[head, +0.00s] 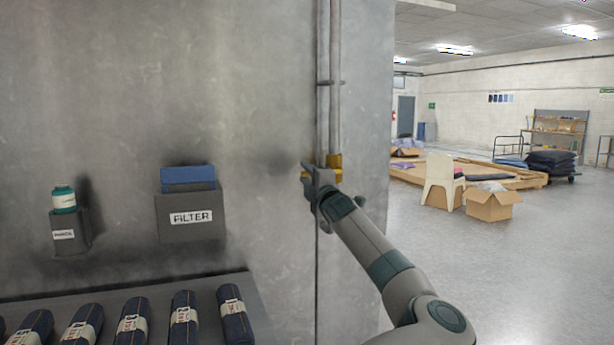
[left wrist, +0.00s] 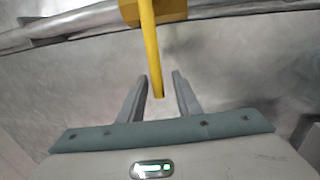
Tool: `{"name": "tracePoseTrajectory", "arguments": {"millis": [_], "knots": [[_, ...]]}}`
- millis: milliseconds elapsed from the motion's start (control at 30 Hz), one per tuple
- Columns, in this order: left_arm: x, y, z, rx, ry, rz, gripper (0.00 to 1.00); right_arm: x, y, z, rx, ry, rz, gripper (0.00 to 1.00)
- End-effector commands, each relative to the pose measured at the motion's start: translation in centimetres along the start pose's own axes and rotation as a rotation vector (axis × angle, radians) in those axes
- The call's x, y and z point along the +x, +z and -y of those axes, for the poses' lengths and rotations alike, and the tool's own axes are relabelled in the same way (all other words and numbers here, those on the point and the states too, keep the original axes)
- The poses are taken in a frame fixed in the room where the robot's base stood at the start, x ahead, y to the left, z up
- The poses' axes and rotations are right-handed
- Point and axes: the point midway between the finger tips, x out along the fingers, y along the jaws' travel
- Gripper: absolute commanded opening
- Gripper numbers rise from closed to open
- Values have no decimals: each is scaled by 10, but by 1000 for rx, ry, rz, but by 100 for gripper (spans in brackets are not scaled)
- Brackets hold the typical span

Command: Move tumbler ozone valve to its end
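The yellow ozone valve (head: 334,163) sits on the vertical pipe near the right edge of the grey wall. In the left wrist view its yellow lever (left wrist: 148,45) hangs down from a yellow body (left wrist: 173,11). My left gripper (head: 308,175) is at the valve and partly covers it in the head view. In the left wrist view the left gripper (left wrist: 160,84) is open, with the lever's end between its two fingers. A gap shows on each side of the lever. My right gripper is not in view.
A FILTER holder (head: 190,215) and a small holder with a teal-capped bottle (head: 64,199) are on the wall to the left. Several rolled denim bundles (head: 132,320) lie on a shelf below. Open floor (head: 530,265) lies to the right, with boxes and a chair behind.

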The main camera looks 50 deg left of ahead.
Motion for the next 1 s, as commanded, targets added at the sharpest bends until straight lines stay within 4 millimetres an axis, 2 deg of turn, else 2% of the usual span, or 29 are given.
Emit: {"name": "tracePoseTrajectory", "arguments": {"millis": [267,467,667,800,1000], "knots": [[-5,0,1,1,1,0,31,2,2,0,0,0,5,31],[-26,0,2,2,0,0,31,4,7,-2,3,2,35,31],[-62,1,3,0,-1,1,31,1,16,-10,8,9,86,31],[-91,1,2,-1,0,1,31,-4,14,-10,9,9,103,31],[-126,1,3,5,0,2,31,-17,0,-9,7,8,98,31]]}}
